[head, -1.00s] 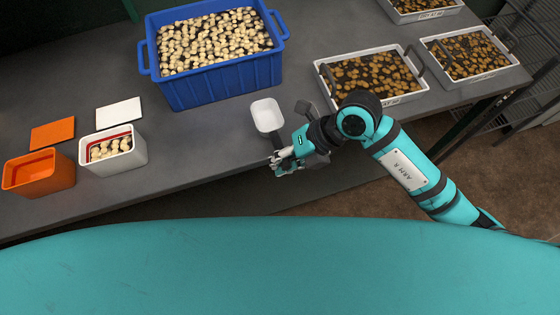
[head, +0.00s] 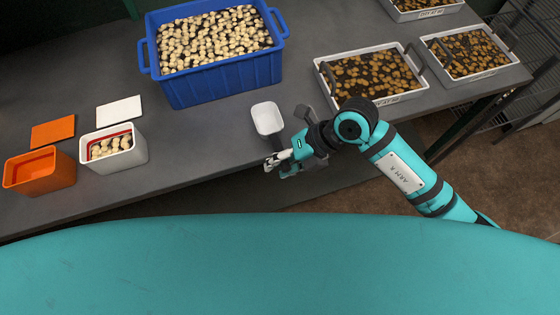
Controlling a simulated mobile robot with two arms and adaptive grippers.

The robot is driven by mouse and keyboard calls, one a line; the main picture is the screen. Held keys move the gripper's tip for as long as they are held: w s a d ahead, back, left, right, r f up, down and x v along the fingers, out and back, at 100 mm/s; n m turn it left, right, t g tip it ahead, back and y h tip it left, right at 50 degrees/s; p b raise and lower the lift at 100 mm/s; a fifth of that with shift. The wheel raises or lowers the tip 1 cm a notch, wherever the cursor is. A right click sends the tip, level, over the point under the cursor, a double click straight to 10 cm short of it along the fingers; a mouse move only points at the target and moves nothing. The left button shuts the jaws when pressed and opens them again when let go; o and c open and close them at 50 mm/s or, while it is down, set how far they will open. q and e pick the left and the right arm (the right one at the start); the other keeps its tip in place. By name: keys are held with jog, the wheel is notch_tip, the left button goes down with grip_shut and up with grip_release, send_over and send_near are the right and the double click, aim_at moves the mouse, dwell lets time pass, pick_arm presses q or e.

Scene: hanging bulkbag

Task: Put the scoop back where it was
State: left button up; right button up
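The white scoop (head: 268,119) is at the front part of the grey table, its bowl facing up. Its handle end points toward my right gripper and is partly hidden by it. My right gripper (head: 280,163) is at the table's front edge, just below the scoop in the view. Its fingers point left. I cannot tell whether they are shut on the handle or apart from it. My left gripper is not in view.
A blue crate (head: 222,78) of pale potatoes stands behind the scoop. A white box (head: 118,160), an orange box (head: 45,175) and their lids are at left. White trays (head: 395,97) of brown pieces are at right. The grey table (head: 200,135) has bare room left of the scoop.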

jog(key=shift+r, duration=0.3)
jog(key=shift+d+r, duration=0.2)
jog(key=shift+d, duration=0.1)
jog(key=b+v, duration=0.1)
jog(key=v, duration=1)
